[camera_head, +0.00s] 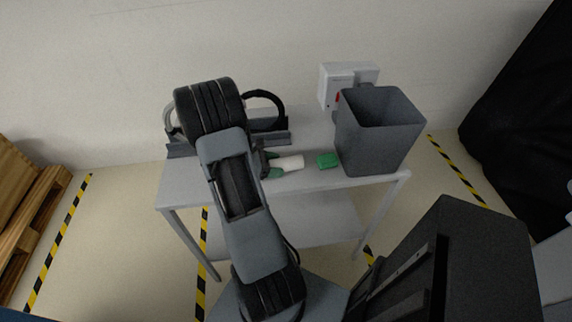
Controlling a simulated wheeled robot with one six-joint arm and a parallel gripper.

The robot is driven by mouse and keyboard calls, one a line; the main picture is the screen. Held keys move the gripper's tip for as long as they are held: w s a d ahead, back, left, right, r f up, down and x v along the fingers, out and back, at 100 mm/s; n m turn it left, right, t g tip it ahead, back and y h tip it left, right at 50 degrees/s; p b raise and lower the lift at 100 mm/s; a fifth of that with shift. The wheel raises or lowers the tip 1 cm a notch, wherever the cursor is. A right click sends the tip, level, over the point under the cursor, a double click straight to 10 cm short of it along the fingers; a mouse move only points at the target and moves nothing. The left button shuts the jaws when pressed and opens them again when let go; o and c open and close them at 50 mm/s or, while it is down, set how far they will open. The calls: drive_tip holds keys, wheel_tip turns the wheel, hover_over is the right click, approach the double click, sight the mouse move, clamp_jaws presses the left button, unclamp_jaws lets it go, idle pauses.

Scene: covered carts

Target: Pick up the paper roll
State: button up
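A white roll (288,163), which looks like the paper roll, lies on its side on the grey table (330,182) near its front edge. Its left end is beside or partly behind a dark part that looks like my gripper (265,160), just right of my arm. A small green patch touches this spot below the roll's left end. My arm covers most of the gripper, so I cannot see its fingers clearly or whether they touch the roll.
A green block (327,160) lies just right of the roll. A tall dark grey bin (377,140) stands at the table's right end. A white box with a red mark (342,86) is behind it. A dark curved frame (268,112) stands behind my arm.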

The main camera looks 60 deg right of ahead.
drive_tip(key=c, duration=0.6)
drive_tip(key=shift+c, duration=0.2)
drive_tip(key=shift+r, duration=0.1)
